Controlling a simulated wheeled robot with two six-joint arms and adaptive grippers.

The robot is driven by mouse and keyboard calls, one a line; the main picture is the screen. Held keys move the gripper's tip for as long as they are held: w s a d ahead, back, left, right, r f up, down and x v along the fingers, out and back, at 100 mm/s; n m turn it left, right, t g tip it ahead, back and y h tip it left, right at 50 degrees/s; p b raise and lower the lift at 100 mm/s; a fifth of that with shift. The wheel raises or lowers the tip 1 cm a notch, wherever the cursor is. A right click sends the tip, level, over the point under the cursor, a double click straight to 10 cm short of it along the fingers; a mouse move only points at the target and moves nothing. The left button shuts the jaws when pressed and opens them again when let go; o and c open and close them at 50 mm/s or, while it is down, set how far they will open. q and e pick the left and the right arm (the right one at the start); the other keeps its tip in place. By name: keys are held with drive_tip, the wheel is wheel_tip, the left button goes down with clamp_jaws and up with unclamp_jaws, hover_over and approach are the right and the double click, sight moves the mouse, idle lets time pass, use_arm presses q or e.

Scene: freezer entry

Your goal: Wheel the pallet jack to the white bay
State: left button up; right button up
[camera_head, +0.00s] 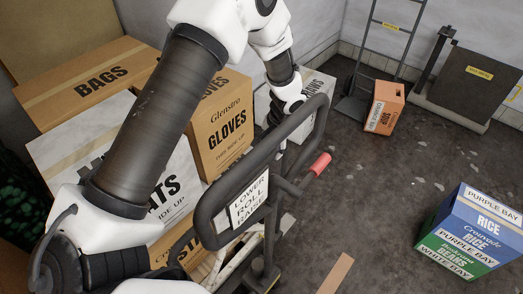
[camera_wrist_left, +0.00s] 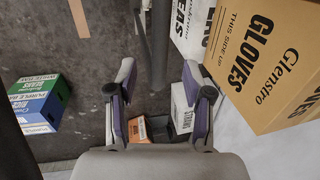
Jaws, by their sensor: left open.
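The pallet jack's dark looped handle (camera_head: 262,158) stands in the middle of the head view, with a white LOWER/ROLL/RAISE label (camera_head: 248,199) and a red grip (camera_head: 321,164) on its right. Its lower part is mostly hidden. My left arm reaches over from the left, and its gripper (camera_head: 288,106) is at the far end of the loop, fingers partly hidden. In the wrist view the gripper (camera_wrist_left: 158,70) is open, with a dark bar (camera_wrist_left: 158,42) between and beyond its fingers; contact is unclear. No white bay marking is identifiable. My right gripper is not in view.
Cartons, including BAGS (camera_head: 88,82) and GLOVES (camera_head: 222,130), stand at the left. Rice and beans boxes (camera_head: 470,230), labelled PURPLE BAY and WHITE BAY, stand right. A hand truck (camera_head: 388,45), orange box (camera_head: 384,107) and platform scale (camera_head: 478,78) stand at the back.

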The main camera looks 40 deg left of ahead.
sight(267, 160)
use_arm(q)
drive_tip(key=f, duration=0.2)
drive_tip(key=a+f+p, duration=0.1)
drive_tip(key=f, duration=0.1)
drive_tip(key=a+f, duration=0.1)
drive_tip(key=f, duration=0.2)
drive_tip(key=shift+w+p, duration=0.15)
drive_tip(key=shift+p, duration=0.25)
drive_tip(key=shift+d+f, duration=0.1)
drive_tip(key=shift+d, duration=0.25)
drive_tip(key=c, duration=0.5)
drive_tip(key=shift+a, duration=0.15)
clamp_jaws()
